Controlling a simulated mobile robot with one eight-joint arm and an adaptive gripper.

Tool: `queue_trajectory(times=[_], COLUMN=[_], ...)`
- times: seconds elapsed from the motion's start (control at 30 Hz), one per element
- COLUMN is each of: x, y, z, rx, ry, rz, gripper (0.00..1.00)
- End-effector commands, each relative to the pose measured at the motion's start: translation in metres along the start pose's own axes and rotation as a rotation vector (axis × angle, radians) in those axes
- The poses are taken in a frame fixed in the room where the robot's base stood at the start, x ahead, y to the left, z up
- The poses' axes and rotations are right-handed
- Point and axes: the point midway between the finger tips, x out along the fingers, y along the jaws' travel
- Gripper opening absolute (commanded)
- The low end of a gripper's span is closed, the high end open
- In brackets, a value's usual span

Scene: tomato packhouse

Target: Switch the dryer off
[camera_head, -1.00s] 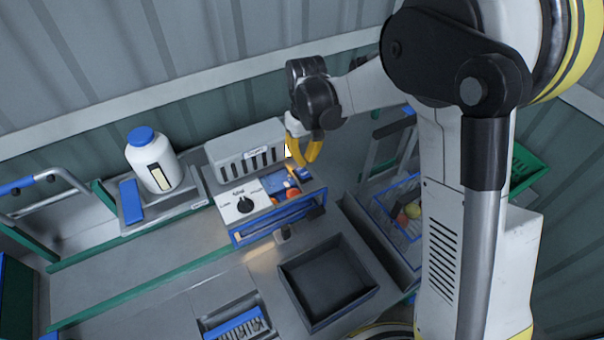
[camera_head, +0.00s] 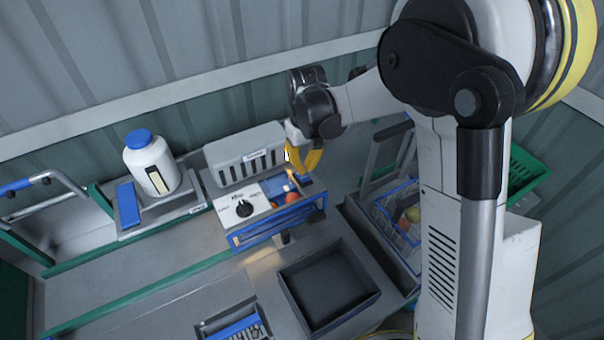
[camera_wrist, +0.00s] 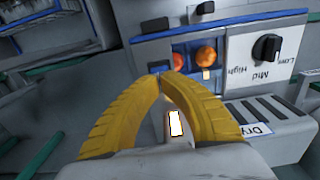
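The dryer (camera_head: 246,165) is a grey slotted box with a white control panel in front; its label shows partly in the wrist view (camera_wrist: 255,130). The panel has a black dial (camera_head: 244,208) marked Low, Mid and High, also in the wrist view (camera_wrist: 266,47). Beside it, a blue plate carries an orange round lamp or button (camera_wrist: 206,57) and a redder one (camera_wrist: 180,60). A small pale piece (camera_wrist: 206,74) sits by the orange one. My gripper (camera_head: 304,168) has yellow fingers whose tips meet in the wrist view (camera_wrist: 162,77). It is empty, over the blue plate's end; contact is unclear.
A white bottle with a blue cap (camera_head: 151,165) stands left of the dryer. An empty dark tray (camera_head: 355,303) lies in front. A blue crate with produce (camera_head: 387,212) is at the right. The bench left of the tray is mostly clear.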

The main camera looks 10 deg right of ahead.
Motion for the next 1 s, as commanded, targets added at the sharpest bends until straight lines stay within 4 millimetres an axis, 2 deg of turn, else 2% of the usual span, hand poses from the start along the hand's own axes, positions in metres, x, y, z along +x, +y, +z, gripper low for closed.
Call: queue_trajectory(times=[1.0], x=[0.0065], y=[0.0], z=[0.0], rx=[0.0], ry=[0.0], rz=[0.0], gripper=[0.0])
